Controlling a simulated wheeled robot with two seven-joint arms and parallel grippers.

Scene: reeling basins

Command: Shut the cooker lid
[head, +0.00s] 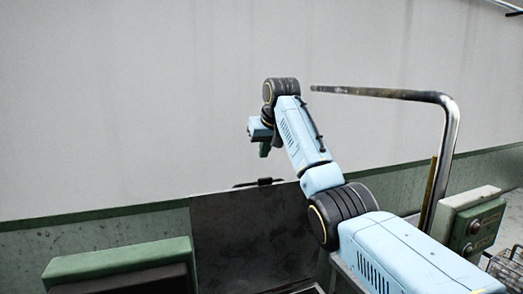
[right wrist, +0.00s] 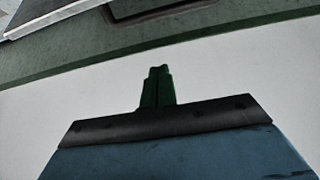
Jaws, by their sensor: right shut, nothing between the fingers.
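A dark grey metal panel (head: 245,235), which looks like the cooker lid, stands raised at the bottom middle of the head view. A small dark handle (head: 258,183) shows at its top edge. My right gripper (head: 264,150) is above that handle and apart from it, in front of the pale wall. In the right wrist view its green fingers (right wrist: 158,85) are together and empty. The cooker's inside is out of view. My left gripper is not in view.
A bent metal pipe (head: 445,150) rises to the right of my right arm. A green-topped block (head: 120,262) is at the lower left. A green control box (head: 476,226) with knobs is at the right. A pale wall (head: 130,100) fills the back.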

